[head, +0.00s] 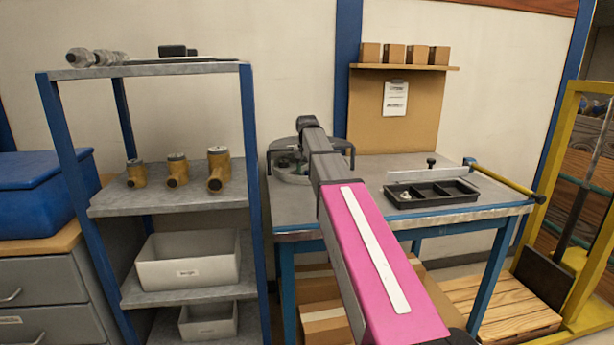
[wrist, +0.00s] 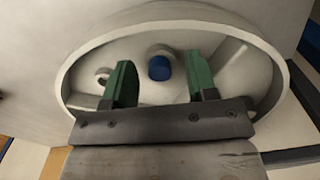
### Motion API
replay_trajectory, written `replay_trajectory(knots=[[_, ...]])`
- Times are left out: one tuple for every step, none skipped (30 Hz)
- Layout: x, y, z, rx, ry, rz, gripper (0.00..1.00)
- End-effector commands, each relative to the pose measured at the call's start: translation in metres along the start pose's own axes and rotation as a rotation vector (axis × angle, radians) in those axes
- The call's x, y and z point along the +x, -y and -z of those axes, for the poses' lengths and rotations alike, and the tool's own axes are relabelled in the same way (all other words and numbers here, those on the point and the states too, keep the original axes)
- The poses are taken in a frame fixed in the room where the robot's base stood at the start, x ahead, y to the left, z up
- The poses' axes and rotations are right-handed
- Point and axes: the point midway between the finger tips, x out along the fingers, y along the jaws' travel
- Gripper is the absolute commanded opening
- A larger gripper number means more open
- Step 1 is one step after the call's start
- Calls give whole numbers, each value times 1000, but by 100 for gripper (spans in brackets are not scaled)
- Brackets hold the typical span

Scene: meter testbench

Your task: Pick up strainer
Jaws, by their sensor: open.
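My gripper (wrist: 160,66) is open, with two green fingers reaching down into a round white dish (wrist: 66,84). A small blue cylindrical piece (wrist: 159,68) lies in the dish, seen between the fingers with a gap on each side. A small ring-shaped piece (wrist: 102,76) lies left of the left finger. I cannot tell for certain which piece is the strainer.
A black compartment tray (head: 432,200) lies on the bench (head: 345,172), with a small pale piece in it. Brass fittings (head: 218,168) stand on the shelf rack to the left. Small boxes (head: 394,54) sit on the wall shelf. The bench middle looks clear.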

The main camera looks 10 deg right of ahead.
Motion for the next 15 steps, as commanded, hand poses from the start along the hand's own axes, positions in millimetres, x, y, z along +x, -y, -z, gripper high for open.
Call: replay_trajectory(knots=[[0, 0, 0, 0, 0, 0, 52], [0, 0, 0, 0, -1, 0, 52], [0, 0, 0, 0, -1, 0, 52], [0, 0, 0, 0, -1, 0, 52], [0, 0, 0, 0, -1, 0, 52], [0, 0, 0, 0, -1, 0, 43], [0, 0, 0, 0, -1, 0, 33], [0, 0, 0, 0, -1, 0, 23], [0, 0, 0, 0, -1, 0, 10], [0, 0, 0, 0, -1, 0, 0], [0, 0, 0, 0, -1, 0, 0], [0, 0, 0, 0, -1, 0, 0], [0, 0, 0, 0, -1, 0, 0], [0, 0, 0, 0, -1, 0, 0], [0, 0, 0, 0, -1, 0, 0]])
